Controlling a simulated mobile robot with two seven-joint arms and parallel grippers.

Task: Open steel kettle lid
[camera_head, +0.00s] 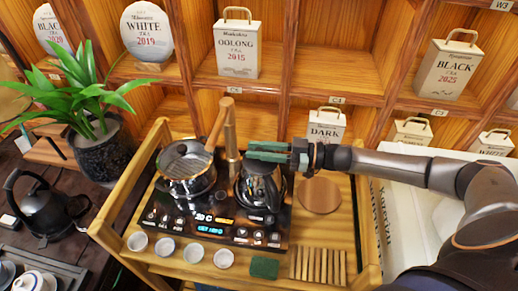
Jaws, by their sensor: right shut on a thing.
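The steel kettle (262,192) is dark and shiny and stands on the right half of the black heating panel. My right gripper (268,150) reaches in from the right at the top of this kettle, with its green fingers shut on the lid. The fingers hide the lid, so I cannot tell whether it is seated or raised. My left gripper is not in view.
A round wooden coaster (320,196) lies to the right.

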